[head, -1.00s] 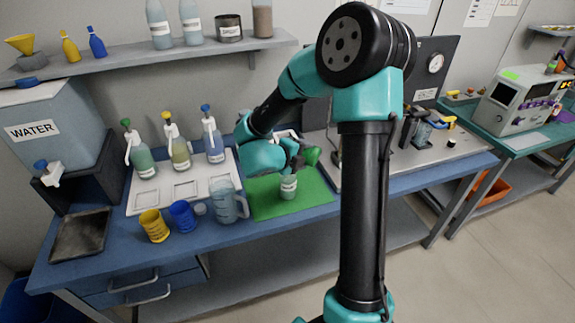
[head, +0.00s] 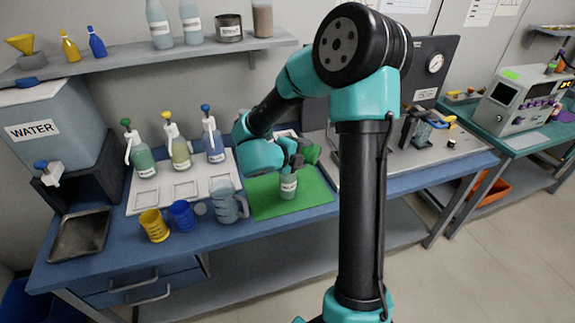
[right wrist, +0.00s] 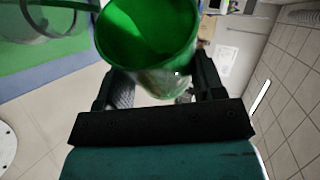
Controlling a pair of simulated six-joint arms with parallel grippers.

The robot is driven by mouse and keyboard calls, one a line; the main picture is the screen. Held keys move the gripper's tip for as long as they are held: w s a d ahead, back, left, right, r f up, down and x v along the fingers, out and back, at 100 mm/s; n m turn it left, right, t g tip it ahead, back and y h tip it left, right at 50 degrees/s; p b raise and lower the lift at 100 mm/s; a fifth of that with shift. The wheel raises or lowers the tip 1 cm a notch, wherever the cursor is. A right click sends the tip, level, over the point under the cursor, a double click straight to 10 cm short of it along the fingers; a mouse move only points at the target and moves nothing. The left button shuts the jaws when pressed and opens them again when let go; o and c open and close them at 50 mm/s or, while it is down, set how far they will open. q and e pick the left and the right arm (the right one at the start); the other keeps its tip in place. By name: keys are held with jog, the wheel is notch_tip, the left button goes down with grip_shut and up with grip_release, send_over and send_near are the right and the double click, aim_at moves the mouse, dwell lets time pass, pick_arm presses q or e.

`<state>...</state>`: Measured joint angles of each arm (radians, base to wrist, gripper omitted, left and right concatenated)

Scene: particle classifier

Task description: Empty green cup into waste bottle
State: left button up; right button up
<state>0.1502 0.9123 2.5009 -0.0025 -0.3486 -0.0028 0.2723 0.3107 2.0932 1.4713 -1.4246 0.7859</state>
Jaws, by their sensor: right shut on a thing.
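My right gripper (head: 298,162) is shut on the green cup (head: 313,154), above the green mat (head: 262,200). In the right wrist view the cup (right wrist: 135,40) sits between the two dark fingers (right wrist: 160,84), tilted so that its green inside shows. A labelled bottle (head: 288,187), probably the waste bottle, stands upright on the mat just below the gripper and cup. Its top is close to the gripper and partly hidden. A clear round rim (right wrist: 40,22) shows at the upper left of the right wrist view. My left gripper is out of view.
A clear jug (head: 228,203), a blue cup (head: 183,215) and a yellow cup (head: 154,225) stand left of the mat. Several spray bottles stand on a white tray (head: 139,200) behind them. The mat's front part is clear.

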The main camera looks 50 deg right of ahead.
jog(key=shift+w+a+r+n+g+h, duration=0.2)
jog(key=shift+w+r+n+g+h, duration=0.4)
jog(key=shift+n+g, duration=0.4)
dwell(3.2)
jog(key=shift+w+a+r+n+g+h+p, duration=0.15)
jog(key=shift+w+r+n+h+p, duration=0.2)
jog(key=shift+n, duration=0.3)
jog(key=shift+w+a+r+n+g+h+p, duration=0.15)
jog(key=shift+w+r+n+h+p, duration=0.1)
jog(key=shift+w+n+h, duration=0.3)
dwell(2.6)
